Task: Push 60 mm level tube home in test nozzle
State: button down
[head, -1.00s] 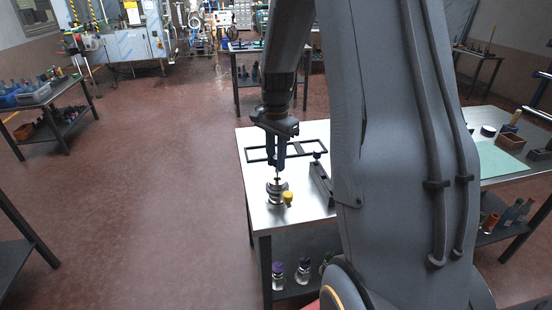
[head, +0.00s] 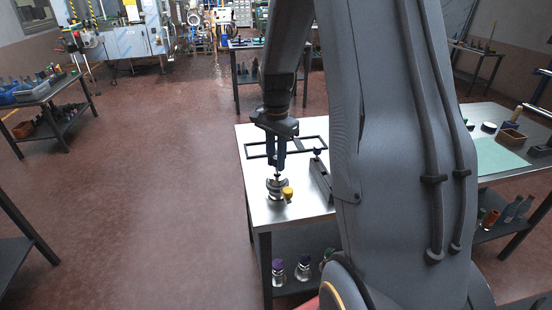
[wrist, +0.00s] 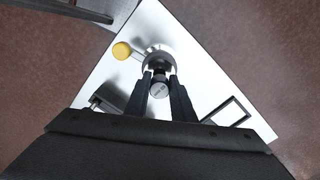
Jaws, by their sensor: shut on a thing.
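The test nozzle (head: 277,190) is a round metal fitting with a yellow knob (head: 288,193) at its side, standing near the left front of the steel table. My gripper (head: 277,172) points down right above it. In the wrist view, my gripper (wrist: 160,88) is shut on the level tube (wrist: 159,89), whose round grey end shows between the fingers. The nozzle (wrist: 160,60) sits just beyond the fingertips. The tube's lower end is hidden, so I cannot tell how deep it sits in the nozzle.
A black rectangular frame (head: 257,150) lies on the steel table (head: 252,176) behind the nozzle. A dark rail (head: 321,180) lies to its right. Capped bottles (head: 278,271) stand on the shelf below. The tabletop left of the nozzle is clear.

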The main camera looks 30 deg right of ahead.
jog(key=shift+f+b, duration=0.5)
jog(key=shift+f, duration=0.8)
jog(key=c, duration=1.4)
grip_release()
jog(key=shift+c, duration=0.2)
notch_tip(320, 180, up, 8)
jog(key=shift+f+b, duration=0.1)
jog(key=shift+b, duration=1.1)
jog(key=s+a+f+n+b, duration=0.1)
jog(key=s+a+f+n, duration=0.3)
jog(key=s+a+n, duration=0.3)
jog(key=s+a+f+n+t+b, duration=0.1)
jog(key=s+a+f+n, duration=0.3)
jog(key=s+a+n, duration=0.3)
jog(key=shift+s+a+f+b, duration=0.15)
jog(key=shift+s+f+b, duration=0.2)
jog(key=shift+s, duration=0.2)
